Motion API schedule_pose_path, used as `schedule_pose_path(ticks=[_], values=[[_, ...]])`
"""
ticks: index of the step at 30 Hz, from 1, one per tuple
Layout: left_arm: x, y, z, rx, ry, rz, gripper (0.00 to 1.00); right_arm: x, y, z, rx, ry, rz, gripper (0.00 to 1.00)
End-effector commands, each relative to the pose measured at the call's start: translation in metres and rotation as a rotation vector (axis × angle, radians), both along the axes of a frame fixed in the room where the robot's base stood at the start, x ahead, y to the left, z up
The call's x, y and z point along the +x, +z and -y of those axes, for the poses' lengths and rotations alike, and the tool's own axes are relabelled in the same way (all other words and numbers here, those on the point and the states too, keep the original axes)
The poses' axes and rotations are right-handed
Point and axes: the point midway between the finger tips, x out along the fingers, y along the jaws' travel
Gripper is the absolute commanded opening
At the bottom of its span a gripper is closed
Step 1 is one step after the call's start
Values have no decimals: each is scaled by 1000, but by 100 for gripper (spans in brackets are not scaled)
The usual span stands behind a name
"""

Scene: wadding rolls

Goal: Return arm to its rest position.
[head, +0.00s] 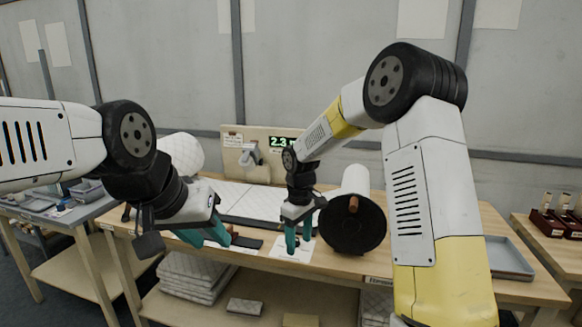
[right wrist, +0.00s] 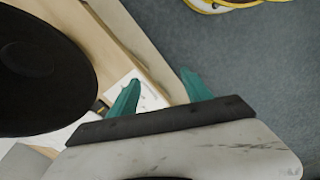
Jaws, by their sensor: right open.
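My left gripper (head: 205,236) has teal fingers and hangs low over the front left of the wooden table (head: 345,265). The view does not show clearly whether it is open or shut. My right gripper (head: 299,236) points down near the table's front, above a white sheet (head: 293,250). Its teal fingers are apart. The right wrist view shows the right gripper (right wrist: 160,92) open with nothing between its fingers, with the table edge and grey floor beyond.
A roll with a dark round end (head: 352,228) lies just right of my right gripper. Another white roll (head: 183,153) is behind my left arm. Pale wadding (head: 258,203) lies mid-table. A grey tray (head: 508,258) sits at the right. Folded stacks (head: 192,276) lie on the shelf below.

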Motion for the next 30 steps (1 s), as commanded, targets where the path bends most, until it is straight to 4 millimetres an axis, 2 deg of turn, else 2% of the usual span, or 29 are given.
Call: schedule_pose_path(ticks=[8, 14, 17, 22, 27, 30], values=[[0, 0, 0, 0, 0, 1, 36, -16, 40, 18, 18, -80, 50, 57], [0, 0, 0, 0, 0, 1, 36, -40, 80, 40, 47, -178, 105, 57], [0, 0, 0, 0, 0, 1, 36, -61, 107, 54, 72, -250, 146, 57], [0, 0, 0, 0, 0, 1, 36, -113, 150, 82, 141, -411, 229, 57], [0, 0, 0, 0, 0, 1, 36, -169, 177, 103, 234, -572, 305, 57], [0, 0, 0, 0, 0, 1, 36, -199, 184, 112, 293, -657, 343, 57]])
